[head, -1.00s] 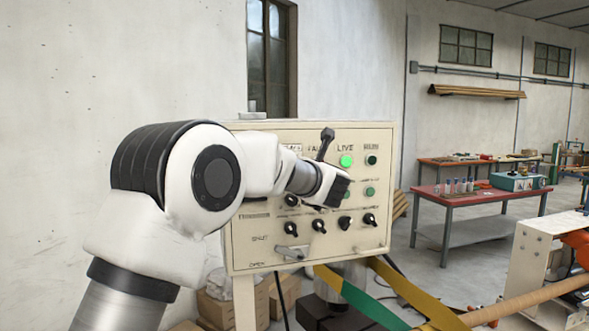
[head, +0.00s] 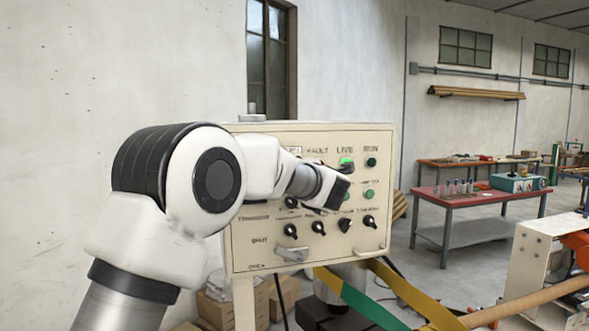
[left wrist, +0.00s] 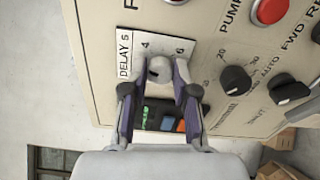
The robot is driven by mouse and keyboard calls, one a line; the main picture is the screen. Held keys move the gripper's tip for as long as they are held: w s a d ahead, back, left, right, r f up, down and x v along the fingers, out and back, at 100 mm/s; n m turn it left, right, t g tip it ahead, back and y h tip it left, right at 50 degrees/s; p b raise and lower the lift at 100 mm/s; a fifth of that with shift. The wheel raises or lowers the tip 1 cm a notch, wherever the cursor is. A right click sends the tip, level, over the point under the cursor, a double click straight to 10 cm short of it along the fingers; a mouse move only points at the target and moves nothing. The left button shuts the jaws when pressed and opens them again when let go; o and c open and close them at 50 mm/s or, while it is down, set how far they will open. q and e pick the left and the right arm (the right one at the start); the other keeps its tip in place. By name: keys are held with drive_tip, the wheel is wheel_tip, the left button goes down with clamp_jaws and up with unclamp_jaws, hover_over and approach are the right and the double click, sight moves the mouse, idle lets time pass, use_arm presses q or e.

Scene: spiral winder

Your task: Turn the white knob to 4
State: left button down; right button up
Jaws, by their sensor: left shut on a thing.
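The white knob (left wrist: 159,68) is in the left wrist view, on a pale plate marked "DELAY S" (left wrist: 124,55) with a 4 and a 6 printed near it. My left gripper (left wrist: 161,80) is shut on the knob, one finger on each side. I cannot tell exactly which mark the knob points at. In the head view my left gripper (head: 336,192) is at the front of the cream control panel (head: 240,240), and it and the wrist hide the knob. My right gripper is not in view.
Several black knobs (head: 319,227) stand on the panel below the gripper. A lit green lamp (head: 346,162) is just above it. In the wrist view a red button (left wrist: 270,10) and a black selector (left wrist: 236,79) are to the right. A red-topped table (head: 470,196) stands behind.

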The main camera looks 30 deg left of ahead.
use_arm(q)
drive_tip(key=m, duration=0.5)
drive_tip(key=shift+r, duration=0.1)
idle(0.4)
drive_tip(key=c, duration=1.2)
unclamp_jaws()
drive_tip(key=o, duration=0.3)
drive_tip(key=shift+a, duration=0.15)
